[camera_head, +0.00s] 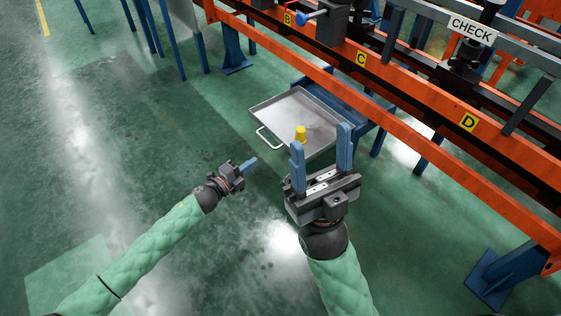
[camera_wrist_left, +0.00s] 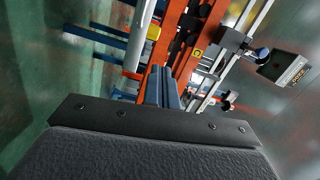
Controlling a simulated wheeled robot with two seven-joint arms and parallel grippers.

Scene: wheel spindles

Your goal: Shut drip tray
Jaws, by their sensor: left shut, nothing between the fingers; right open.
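The drip tray (camera_head: 283,108) is a shallow grey metal tray with a white bar handle (camera_head: 268,139) on its near side. It sticks out from under the orange rail frame, in front of a blue support.
The orange rail (camera_head: 330,80) with plates B, C and D runs across the upper right above the tray. Blue legs (camera_head: 232,50) stand on the green floor. The floor (camera_head: 120,130) left of the tray is clear.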

